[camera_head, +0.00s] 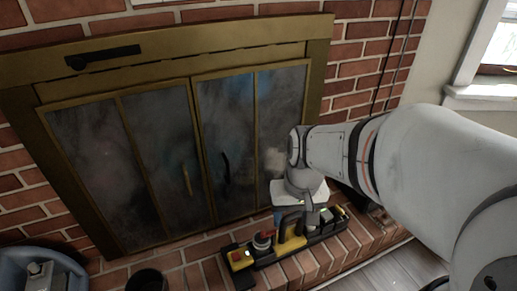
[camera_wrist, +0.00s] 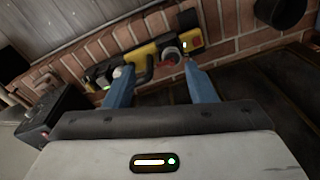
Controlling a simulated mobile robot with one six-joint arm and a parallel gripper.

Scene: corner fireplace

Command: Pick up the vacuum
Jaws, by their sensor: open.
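The vacuum (camera_head: 291,244) is a long black and yellow tool with a red part. It lies along the brick hearth in front of the fireplace doors. In the wrist view the vacuum (camera_wrist: 143,54) runs across the upper middle, beyond my fingertips. My gripper (camera_wrist: 156,69) has two blue fingers spread wide apart, with nothing held between them. In the head view my gripper (camera_head: 281,215) is above the vacuum, near its middle, and mostly hidden by my wrist. I cannot tell whether a fingertip touches the vacuum.
The brass-framed glass fireplace doors (camera_head: 226,150) stand close behind the vacuum. A black round container (camera_head: 147,280) is to its left on the hearth; it also shows in the wrist view (camera_wrist: 281,12). The brick hearth (camera_head: 345,252) ends at a wooden floor (camera_head: 383,268).

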